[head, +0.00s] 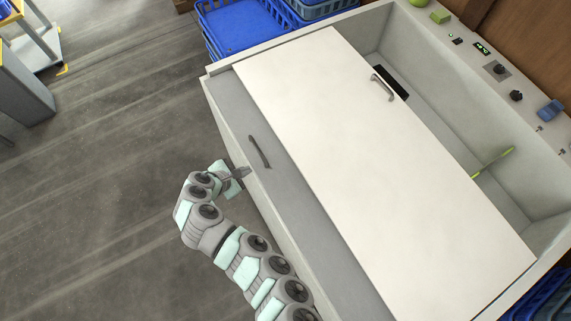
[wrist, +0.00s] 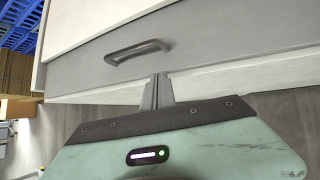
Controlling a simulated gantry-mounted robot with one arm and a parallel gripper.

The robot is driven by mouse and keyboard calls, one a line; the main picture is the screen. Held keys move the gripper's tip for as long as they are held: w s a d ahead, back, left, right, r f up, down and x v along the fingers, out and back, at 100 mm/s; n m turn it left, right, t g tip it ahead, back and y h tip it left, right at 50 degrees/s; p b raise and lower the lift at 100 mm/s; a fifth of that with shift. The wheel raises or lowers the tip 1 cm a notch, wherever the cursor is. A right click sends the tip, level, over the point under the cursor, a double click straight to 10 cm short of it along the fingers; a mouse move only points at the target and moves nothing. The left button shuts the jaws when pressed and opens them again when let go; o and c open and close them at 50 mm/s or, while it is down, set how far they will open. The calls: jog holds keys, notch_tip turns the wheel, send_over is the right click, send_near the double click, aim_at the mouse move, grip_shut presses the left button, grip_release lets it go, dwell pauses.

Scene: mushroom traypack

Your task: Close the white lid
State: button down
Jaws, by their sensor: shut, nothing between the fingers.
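The white lid (head: 350,150) is a large flat panel lying across the grey basin (head: 440,120). It leaves an open strip of the basin along its right side. A small metal handle (head: 383,87) sits near the lid's right edge. A grey panel (head: 290,205) runs along the lid's left side and carries a dark bar handle (head: 258,151). My gripper (head: 246,170) is beside the unit's left edge, just below the dark handle and away from the lid's own handle. In the wrist view, the gripper's fingers (wrist: 162,76) are together and empty, close to the dark handle (wrist: 138,50) but not around it.
Blue crates (head: 240,25) stand behind the unit, with another blue crate (head: 535,300) at the lower right. A green stick (head: 492,162) leans in the basin's open part. Floor (head: 110,170) on the left is clear.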

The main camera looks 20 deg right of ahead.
jog(key=s+d+r+g+h+p, duration=0.1)
jog(key=s+d+r+g+h, duration=0.15)
jog(key=s+r, duration=0.3)
jog(key=b, duration=0.2)
send_near(298, 169)
jog(key=f, duration=0.1)
jog(key=f+g, duration=0.1)
jog(key=f, duration=0.1)
jog(key=shift+w, duration=0.2)
jog(key=d, duration=0.3)
jog(key=shift+w+d+f, duration=0.2)
jog(key=shift+w+f, duration=0.05)
jog(key=shift+w+d, duration=0.1)
jog(key=shift+d, duration=0.35)
jog(key=shift+f, duration=0.1)
